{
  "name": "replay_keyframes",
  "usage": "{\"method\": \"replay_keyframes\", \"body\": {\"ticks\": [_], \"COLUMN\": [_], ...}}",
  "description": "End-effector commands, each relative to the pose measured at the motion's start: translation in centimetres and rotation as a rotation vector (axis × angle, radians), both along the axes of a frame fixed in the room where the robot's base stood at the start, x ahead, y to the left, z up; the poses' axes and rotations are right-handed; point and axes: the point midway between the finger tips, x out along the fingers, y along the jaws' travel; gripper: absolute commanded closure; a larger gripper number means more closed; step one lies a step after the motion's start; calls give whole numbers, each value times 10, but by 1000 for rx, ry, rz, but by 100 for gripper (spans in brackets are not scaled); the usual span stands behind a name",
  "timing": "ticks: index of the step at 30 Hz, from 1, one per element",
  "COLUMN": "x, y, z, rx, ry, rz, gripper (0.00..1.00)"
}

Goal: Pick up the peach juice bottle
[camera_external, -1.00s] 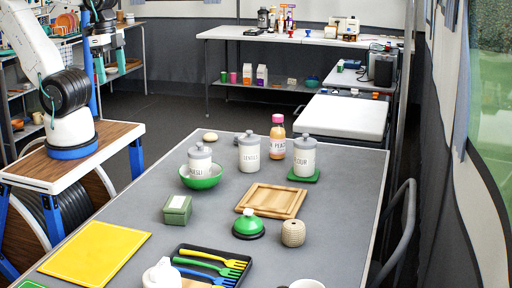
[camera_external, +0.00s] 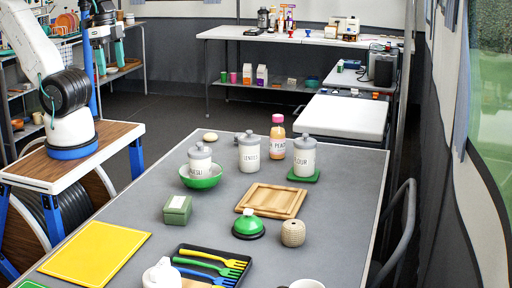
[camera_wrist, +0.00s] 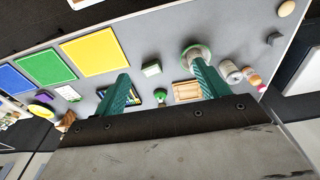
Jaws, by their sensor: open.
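The peach juice bottle (camera_external: 277,136), with a pink cap, orange juice and a pale label, stands upright at the table's far end. It is between the lentils canister (camera_external: 249,155) and the flour canister (camera_external: 305,158), slightly behind them. It also shows in the wrist view (camera_wrist: 252,78) at the right, beyond the canisters. My gripper (camera_external: 109,58) is raised at the upper left, well apart from the bottle and off the table's left side. In the wrist view its two teal fingers (camera_wrist: 162,72) are spread wide with nothing held between them.
A third canister stands in a green bowl (camera_external: 201,181), left of the lentils canister. A wooden tray (camera_external: 272,199), green box (camera_external: 177,209), green-lidded item (camera_external: 249,227) and yellow board (camera_external: 95,254) lie nearer. The table's left edge beyond the board is clear.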

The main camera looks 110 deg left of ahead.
Motion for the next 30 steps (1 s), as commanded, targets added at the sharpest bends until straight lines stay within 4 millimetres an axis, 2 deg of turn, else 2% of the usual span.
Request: {"method": "replay_keyframes", "body": {"ticks": [1, 3, 8, 11, 14, 17, 20, 23, 26, 27, 30], "x": [1, 5, 37, 64, 98, 142, 190, 236, 278, 293, 321], "y": [0, 0, -3, -2, 4, 20, 47, 84, 133, 155, 209], "z": [16, 32, 41, 49, 58, 65, 71, 74, 72, 70, 64], "rx": [0, -14, -129, -214, -321, -450, -593, -741, -897, -962, -1112], "ry": [-7, 3, 32, 51, 77, 110, 144, 182, 223, 240, 279], "rz": [0, 25, 212, 352, 526, 739, 966, 1193, 1412, 1499, 1683], "gripper": [27, 27, 27, 27, 27, 27, 27, 27, 27, 27, 27]}}
